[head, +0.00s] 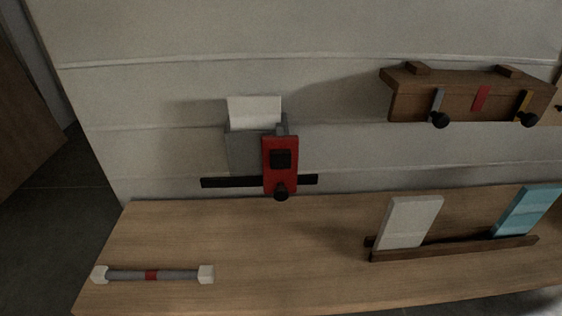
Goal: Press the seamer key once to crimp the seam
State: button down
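A black horizontal bar (228,182) runs out to both sides of the red part. My gripper is not in view.
A grey rod with a red band (180,275) and white end blocks lies at the bench's front left. A dark rack (450,249) holds a white panel (410,222) and a blue panel (528,211) at right. A wooden shelf with knobs (455,104) hangs above. The bench's middle (290,250) is clear.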

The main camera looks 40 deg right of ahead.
aim_at(279, 159)
jog(key=k+z, duration=0.1)
jog(key=z, duration=0.25)
jog(key=k+l+z, duration=0.1)
jog(key=z, duration=0.25)
jog(key=l+z, duration=0.2)
jog(key=z, duration=0.15)
jog(key=k, duration=0.05)
